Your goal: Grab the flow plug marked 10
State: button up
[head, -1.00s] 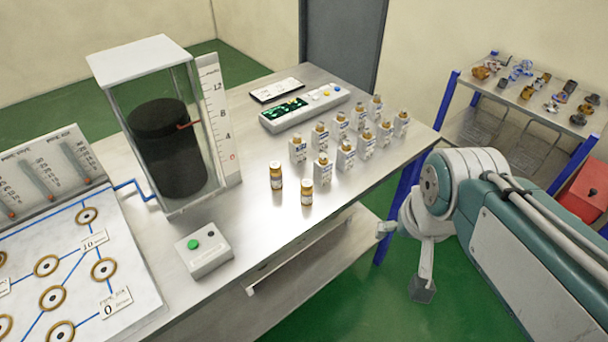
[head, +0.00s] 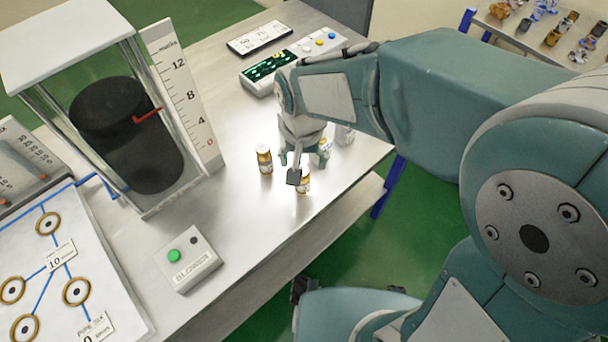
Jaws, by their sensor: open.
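Two small brass-coloured plugs with white labels stand upright on the metal bench in the head view. The left plug (head: 264,159) stands clear of my gripper. The right plug (head: 304,183) is partly covered by a finger of my gripper (head: 298,168), which is open and points down over it. I cannot tell whether they touch. The plug labels are too small to read, so I cannot tell which is marked 10. White-bodied pieces (head: 345,135) stand behind the gripper, mostly hidden by my arm.
A glass column (head: 145,110) with a black cylinder and a scale (head: 182,95) stands at left. A blower box (head: 189,257) sits near the front edge. A port board (head: 110,285) carries a 10 label. A control panel (head: 290,60) lies behind my arm. Bench between is clear.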

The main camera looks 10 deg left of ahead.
aim_at(303, 180)
jog(key=shift+a+f, duration=0.2)
jog(key=shift+f, duration=0.6)
notch_tip(303, 180, down, 4)
jog(key=shift+s+f, duration=0.15)
jog(key=shift+f, duration=0.1)
jog(key=shift+d+f, duration=0.15)
jog(key=shift+d, duration=0.05)
jog(key=shift+a, duration=0.15)
grip_shut()
